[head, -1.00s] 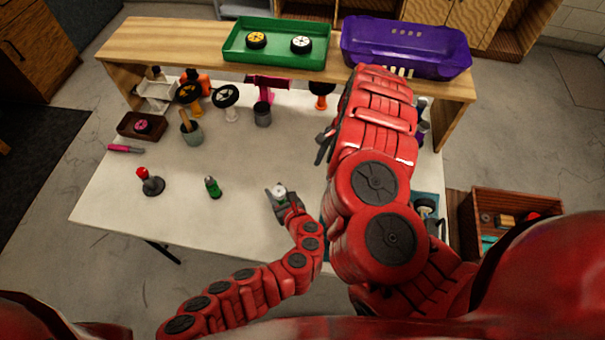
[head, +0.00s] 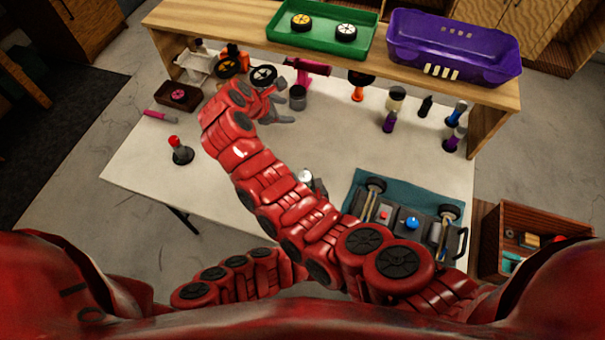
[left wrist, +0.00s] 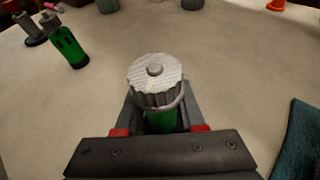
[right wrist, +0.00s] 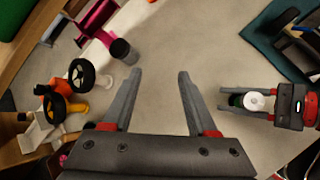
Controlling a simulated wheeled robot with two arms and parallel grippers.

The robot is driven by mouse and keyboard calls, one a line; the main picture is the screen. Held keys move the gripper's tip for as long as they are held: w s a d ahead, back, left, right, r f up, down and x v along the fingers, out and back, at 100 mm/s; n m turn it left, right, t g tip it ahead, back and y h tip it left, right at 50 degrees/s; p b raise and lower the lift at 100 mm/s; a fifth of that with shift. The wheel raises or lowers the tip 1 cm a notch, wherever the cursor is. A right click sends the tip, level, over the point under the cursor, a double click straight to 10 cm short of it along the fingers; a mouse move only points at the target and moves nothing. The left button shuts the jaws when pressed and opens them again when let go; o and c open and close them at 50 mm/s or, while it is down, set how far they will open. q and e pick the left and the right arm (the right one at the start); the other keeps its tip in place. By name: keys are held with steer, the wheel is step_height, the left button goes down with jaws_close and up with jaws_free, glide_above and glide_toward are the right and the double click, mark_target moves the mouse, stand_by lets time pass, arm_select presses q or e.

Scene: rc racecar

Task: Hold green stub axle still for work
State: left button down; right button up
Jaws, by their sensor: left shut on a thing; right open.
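The green stub axle (left wrist: 160,119), a green cylinder with a ribbed silver-grey top, is upright between my left gripper's fingers (left wrist: 158,108), which are shut on it. In the head view its pale top (head: 305,175) shows just behind my right arm, which hides most of my left gripper (head: 312,184). It also shows in the right wrist view (right wrist: 253,102), at the right. My right gripper (right wrist: 160,74) is open and empty. In the head view my right gripper (head: 282,105) is over the back of the table, close to a grey cup (head: 298,97).
A green bottle-like thing (left wrist: 65,45) and a red-knobbed stand (head: 180,151) are on the table. A pink tool (head: 307,68) and loose wheels (head: 263,75) stand at the back. A car chassis (head: 412,214) sits on a teal mat (head: 385,180). Purple (head: 455,46) and green trays are on the shelf.

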steer(key=s+a+r+n+y, duration=0.1)
steer(key=s+n, duration=0.3)
steer(key=s, duration=0.5)
steer(key=n+g+y, duration=0.1)
steer(key=n+g, duration=0.1)
steer(key=g, duration=0.1)
glide_toward(304, 176)
steer(key=x, duration=0.8)
steer(key=shift+d+f, duration=0.15)
steer(key=shift+f, duration=0.1)
jaws_close()
